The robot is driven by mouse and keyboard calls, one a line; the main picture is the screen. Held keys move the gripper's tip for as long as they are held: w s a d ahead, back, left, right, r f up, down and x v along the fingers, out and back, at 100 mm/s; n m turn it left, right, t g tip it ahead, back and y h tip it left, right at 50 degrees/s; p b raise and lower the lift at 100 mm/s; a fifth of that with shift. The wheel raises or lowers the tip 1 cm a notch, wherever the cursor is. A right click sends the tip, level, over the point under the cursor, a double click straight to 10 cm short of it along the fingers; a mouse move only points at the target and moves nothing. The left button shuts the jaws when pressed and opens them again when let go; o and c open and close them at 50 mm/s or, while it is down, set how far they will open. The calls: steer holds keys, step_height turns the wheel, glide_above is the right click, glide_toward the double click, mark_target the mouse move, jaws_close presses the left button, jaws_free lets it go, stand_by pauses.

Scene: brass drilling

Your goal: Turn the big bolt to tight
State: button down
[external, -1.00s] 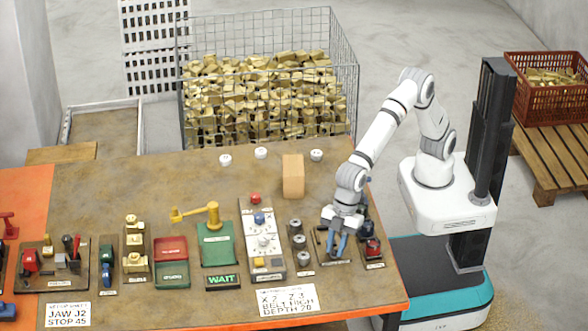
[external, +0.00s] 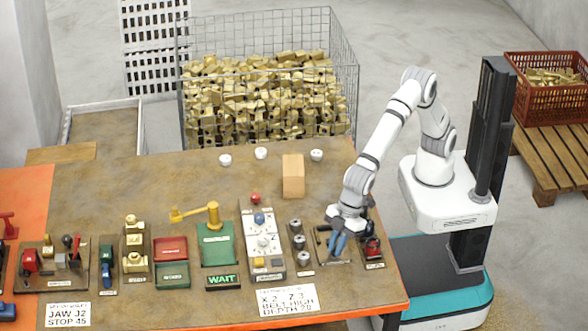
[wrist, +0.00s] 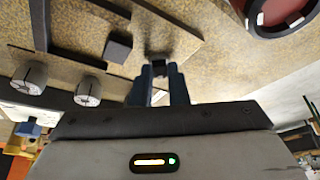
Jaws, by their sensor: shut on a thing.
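My gripper (external: 337,246) points down over a small plate (external: 322,262) near the right front of the bench. In the wrist view its blue fingers (wrist: 159,80) are close together on a small dark piece (wrist: 158,66). This piece stands at the plate and may be the big bolt, but the fingers hide most of it. A dark square block (wrist: 117,47) and thin dark bars (wrist: 70,58) lie beside it on the plate. I cannot read how tight the bolt is.
Grey round knobs (external: 297,242) stand in a row just left of my gripper. A red and black device (external: 372,248) stands close on its right. A wooden block (external: 293,176) and white cups (external: 317,155) stand farther back. The bench's middle back is fairly clear.

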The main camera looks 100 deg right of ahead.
steer(key=c, duration=1.4)
jaws_free()
steer(key=shift+f, duration=0.2)
steer(key=v, duration=0.8)
